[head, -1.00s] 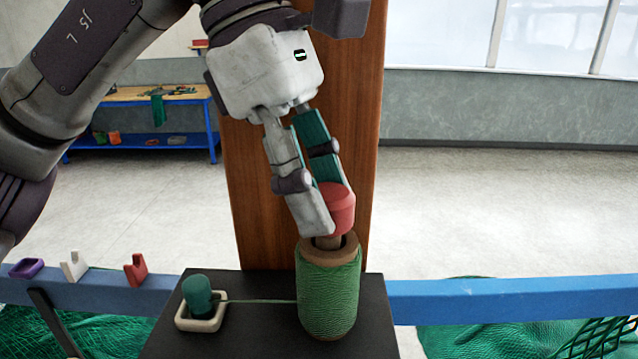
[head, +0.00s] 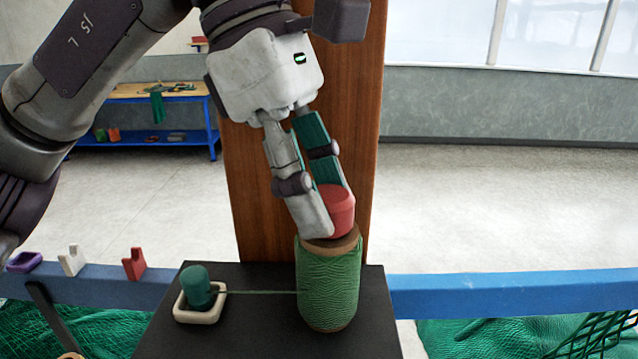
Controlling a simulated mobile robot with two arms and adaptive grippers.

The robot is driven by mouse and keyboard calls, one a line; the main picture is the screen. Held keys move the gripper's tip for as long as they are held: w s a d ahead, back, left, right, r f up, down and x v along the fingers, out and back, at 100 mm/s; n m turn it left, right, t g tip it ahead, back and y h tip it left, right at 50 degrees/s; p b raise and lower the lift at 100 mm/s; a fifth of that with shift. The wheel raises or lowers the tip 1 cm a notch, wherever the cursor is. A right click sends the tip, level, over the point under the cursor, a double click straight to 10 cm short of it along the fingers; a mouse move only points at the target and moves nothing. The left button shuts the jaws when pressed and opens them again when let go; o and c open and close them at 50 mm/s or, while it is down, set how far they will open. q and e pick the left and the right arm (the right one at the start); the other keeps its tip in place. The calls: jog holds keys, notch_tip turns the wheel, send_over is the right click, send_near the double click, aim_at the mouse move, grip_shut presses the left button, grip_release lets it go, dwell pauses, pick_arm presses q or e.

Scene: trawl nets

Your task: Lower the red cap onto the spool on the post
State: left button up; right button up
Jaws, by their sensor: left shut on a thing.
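The red cap (head: 338,208) is held between the fingers of my left gripper (head: 325,212), at the top of the green spool (head: 328,285). The gripper is shut on it, and its near finger hides the cap's left side. The spool stands upright on a black block, wound with green twine. The brown rim of the spool (head: 350,242) shows around and below the cap. The post top is hidden beneath the cap. I cannot tell whether the cap touches the rim. My right gripper is not in view.
A green twine runs left from the spool to a dark green peg (head: 197,288) in a cream tray (head: 180,314). A blue rail (head: 480,295) with small purple, white and red holders crosses behind the block. A wooden board (head: 360,130) stands behind the spool.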

pick_arm(q)
jog(key=o, duration=1.1)
jog(key=shift+c, duration=0.2)
jog(key=s+v, duration=0.1)
jog(key=v, duration=0.6)
jog(key=shift+w+r, duration=0.25)
jog(key=shift+w, duration=0.3)
jog(key=shift+a, duration=0.1)
